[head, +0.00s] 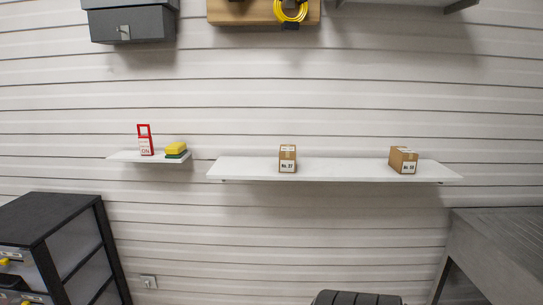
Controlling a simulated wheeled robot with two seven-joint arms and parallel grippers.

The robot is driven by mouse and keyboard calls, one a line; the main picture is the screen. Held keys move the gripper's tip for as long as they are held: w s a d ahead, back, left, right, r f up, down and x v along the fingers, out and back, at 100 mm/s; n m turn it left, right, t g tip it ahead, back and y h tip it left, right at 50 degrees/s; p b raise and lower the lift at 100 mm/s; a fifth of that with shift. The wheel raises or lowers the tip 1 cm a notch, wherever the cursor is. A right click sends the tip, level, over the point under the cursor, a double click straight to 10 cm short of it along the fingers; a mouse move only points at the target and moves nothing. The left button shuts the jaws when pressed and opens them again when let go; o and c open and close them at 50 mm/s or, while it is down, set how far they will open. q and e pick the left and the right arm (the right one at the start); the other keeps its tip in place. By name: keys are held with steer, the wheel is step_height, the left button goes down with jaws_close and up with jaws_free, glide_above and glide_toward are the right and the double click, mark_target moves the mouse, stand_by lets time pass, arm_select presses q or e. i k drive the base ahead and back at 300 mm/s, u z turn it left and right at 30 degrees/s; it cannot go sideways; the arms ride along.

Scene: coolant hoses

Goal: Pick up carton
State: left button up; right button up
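Two small brown cartons stand on a long white wall shelf (335,172). One carton (288,153) stands near the middle of the view, left of the shelf's centre, with a white label that seems to read "No. 27". The other carton (399,157) stands toward the shelf's right end, turned a little, with a white label whose number is too small to read surely. The two cartons are well apart. Neither of my grippers shows in the head view.
A small white shelf (122,156) at left holds a red and white tag (145,140) and a yellow-green sponge (176,149). A dark drawer cabinet (55,222) stands lower left, a grey bench (500,252) lower right. A black ribbed object (356,298) shows at the bottom edge.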

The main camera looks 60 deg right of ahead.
mark_target(287, 153)
steer(key=z, duration=0.45)
steer(key=i, duration=1.1)
steer(key=z, duration=1.3)
steer(key=i, duration=0.6)
steer(key=z, duration=0.45)
